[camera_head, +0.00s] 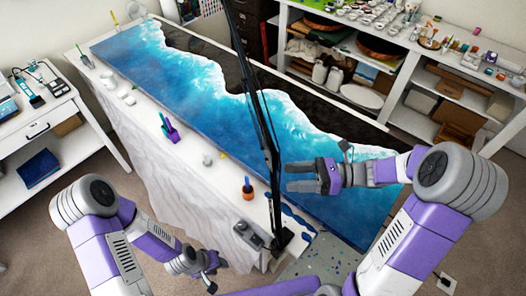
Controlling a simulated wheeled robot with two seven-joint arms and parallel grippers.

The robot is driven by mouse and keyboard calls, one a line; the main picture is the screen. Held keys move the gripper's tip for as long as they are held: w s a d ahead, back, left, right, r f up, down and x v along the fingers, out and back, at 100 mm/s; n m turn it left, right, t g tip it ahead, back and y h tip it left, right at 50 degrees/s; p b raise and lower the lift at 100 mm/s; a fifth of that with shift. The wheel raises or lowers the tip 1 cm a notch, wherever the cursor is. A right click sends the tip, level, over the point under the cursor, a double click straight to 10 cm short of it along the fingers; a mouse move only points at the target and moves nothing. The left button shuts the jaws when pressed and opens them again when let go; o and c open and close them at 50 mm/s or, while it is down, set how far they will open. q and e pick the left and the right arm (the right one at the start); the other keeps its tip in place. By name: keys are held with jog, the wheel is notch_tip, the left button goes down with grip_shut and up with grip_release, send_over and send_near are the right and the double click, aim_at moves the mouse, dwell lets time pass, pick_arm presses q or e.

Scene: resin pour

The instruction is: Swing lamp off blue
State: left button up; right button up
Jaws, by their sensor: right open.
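The black lamp arm (264,133) rises from a base at the table's near right corner. It leans up and left across the picture and leaves at the top edge; no lamp head shows. It crosses in front of the blue and white resin panel (180,77). My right gripper (288,177) is open, its fingers pointing left over the blue resin, close to the lamp arm. I cannot tell whether they touch it. My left gripper (213,276) is low, in front of the white-draped table; its fingers are too small to read.
An orange pot (248,188), a purple holder (170,131) and cups stand along the table's near edge. A dark box (247,234) sits beside the lamp base. Shelves (400,90) line the back, and a white desk (45,115) stands at left.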

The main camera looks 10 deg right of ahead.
jog(key=a, duration=0.7)
jog(key=shift+w+a+r+p, duration=0.2)
jog(key=shift+r+p, duration=0.1)
jog(key=shift+p, duration=0.15)
jog(key=shift+w, duration=0.25)
jog(key=c, duration=0.3)
pick_arm(q)
jog(key=shift+s+r, duration=0.15)
jog(key=shift+r, duration=0.4)
pick_arm(e)
grip_shut()
